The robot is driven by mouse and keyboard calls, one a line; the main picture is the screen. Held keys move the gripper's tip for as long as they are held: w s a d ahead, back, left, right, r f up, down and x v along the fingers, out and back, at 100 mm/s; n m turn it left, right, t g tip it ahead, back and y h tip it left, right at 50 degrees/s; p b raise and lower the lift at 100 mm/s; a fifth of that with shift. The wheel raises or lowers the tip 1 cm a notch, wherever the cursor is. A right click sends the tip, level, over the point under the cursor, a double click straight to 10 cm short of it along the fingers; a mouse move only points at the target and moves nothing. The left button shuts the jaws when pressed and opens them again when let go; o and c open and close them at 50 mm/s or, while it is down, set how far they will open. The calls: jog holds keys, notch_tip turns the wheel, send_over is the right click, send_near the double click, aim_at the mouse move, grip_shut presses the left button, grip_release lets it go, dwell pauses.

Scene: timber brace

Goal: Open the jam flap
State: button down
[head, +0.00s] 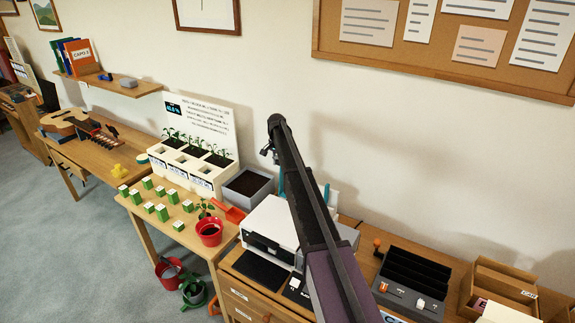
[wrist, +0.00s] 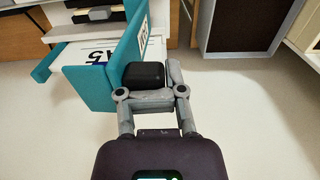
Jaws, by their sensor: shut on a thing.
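The white printer (head: 270,228) stands on the desk in the head view, with teal parts (head: 281,181) rising behind it, partly hidden by my arm. In the wrist view a teal panel with a white label, which I take for the jam flap (wrist: 127,50), stands upright at left of centre. A black block (wrist: 143,75) sits against its right face; I cannot tell if it is the flap's handle. My gripper (wrist: 152,88) is shut on it beside the flap, one grey finger on its right.
A red pot (head: 209,231) and a soil box (head: 248,187) stand left of the printer. A black organiser (head: 414,275) and wooden trays (head: 500,285) stand to its right. The wall with a cork board (head: 450,50) is close behind.

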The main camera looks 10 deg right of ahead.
jog(key=shift+w+a+f, duration=0.15)
jog(key=shift+w+a, duration=0.9)
jog(key=shift+w, duration=0.1)
jog(key=shift+c, duration=2.1)
grip_release()
jog(key=shift+w+f, duration=0.15)
